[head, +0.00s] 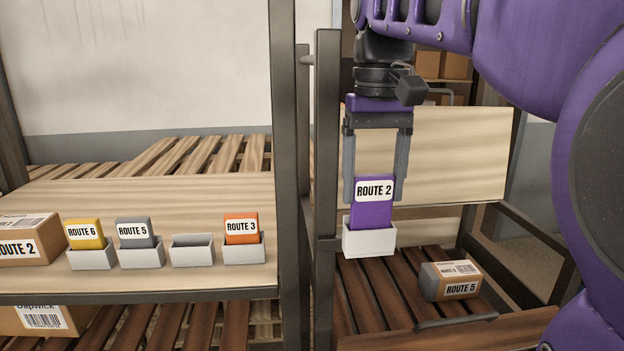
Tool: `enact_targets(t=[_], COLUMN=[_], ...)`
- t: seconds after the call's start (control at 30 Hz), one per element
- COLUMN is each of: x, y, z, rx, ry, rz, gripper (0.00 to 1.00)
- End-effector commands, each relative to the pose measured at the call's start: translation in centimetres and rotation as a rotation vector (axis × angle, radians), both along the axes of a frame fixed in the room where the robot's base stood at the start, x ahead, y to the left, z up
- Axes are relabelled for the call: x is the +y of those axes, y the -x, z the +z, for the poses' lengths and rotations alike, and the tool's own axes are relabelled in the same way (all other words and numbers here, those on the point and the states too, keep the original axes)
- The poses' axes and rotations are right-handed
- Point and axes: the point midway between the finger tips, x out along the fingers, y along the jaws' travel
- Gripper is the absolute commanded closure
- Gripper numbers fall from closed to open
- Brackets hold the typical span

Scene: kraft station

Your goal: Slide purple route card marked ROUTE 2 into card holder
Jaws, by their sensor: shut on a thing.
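The purple route card marked ROUTE 2 (371,214) is upright in my gripper (374,195). The gripper points down, with its two fingers shut on the card's side edges. A white card holder (369,242) is directly below the card, beside the dark post of the cart. The card's lower end meets the holder's rim and seems to go behind its front wall. The wall hides the bottom edge, so I cannot tell how deep the card sits.
On the left shelf (150,189) stand a yellow ROUTE 6 card (84,233), a grey ROUTE 5 card (134,231) and an orange ROUTE 3 card (241,228) in holders. One holder (192,252) is empty. A ROUTE 5 box (450,281) lies on the cart's slats. Dark posts (285,150) stand left of my gripper.

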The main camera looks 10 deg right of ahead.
Motion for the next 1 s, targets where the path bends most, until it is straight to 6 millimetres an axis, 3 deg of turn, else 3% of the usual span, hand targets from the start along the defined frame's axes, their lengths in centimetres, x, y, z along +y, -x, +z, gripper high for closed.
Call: enact_targets(t=[1.0], x=[0.0], y=[0.0], z=[-1.8], rx=[0.000], ry=[0.000], rz=[0.000], gripper=[0.79])
